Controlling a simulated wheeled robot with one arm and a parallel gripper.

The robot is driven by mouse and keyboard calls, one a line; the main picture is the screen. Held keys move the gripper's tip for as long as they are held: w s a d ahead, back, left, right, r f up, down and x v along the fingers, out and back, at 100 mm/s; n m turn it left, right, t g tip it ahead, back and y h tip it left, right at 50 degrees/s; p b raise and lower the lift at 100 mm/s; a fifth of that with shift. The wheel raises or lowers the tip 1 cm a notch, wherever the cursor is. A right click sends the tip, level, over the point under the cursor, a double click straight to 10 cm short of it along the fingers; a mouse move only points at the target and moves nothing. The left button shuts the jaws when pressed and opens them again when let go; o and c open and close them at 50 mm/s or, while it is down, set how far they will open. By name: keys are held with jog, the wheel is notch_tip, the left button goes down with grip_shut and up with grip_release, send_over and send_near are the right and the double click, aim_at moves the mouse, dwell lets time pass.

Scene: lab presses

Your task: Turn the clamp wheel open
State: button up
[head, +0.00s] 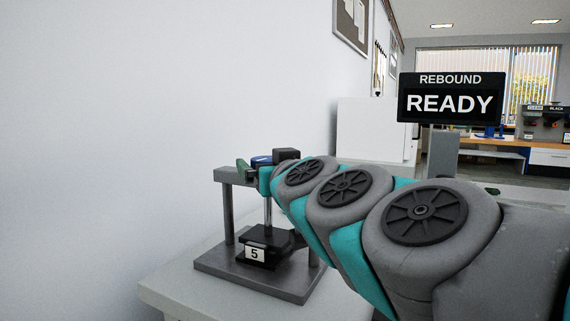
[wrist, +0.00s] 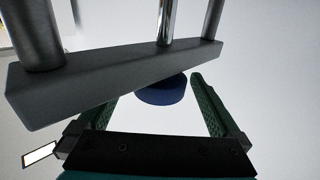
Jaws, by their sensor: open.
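The press (head: 229,205) with the number 5 plate stands on a light table near the wall in the head view. A blue clamp wheel (head: 262,160) shows at its top, partly hidden by my gripper and arm. In the wrist view the blue wheel (wrist: 162,95) lies against the press's grey crossbar (wrist: 110,75), which hides part of it. My gripper (wrist: 154,90) is open, with its green fingers on either side of the wheel. A gap shows between the wheel and each finger. Whether the fingertips touch the crossbar is unclear.
A sign (head: 450,98) reading "REBOUND READY" stands at the right in the head view. The white wall (head: 150,110) is close behind and left of the press. The table (head: 175,290) is bare in front of the press. My arm covers the lower right.

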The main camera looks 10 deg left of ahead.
jog(key=v, duration=0.7)
jog(key=shift+s, duration=0.2)
jog(key=shift+d, duration=0.1)
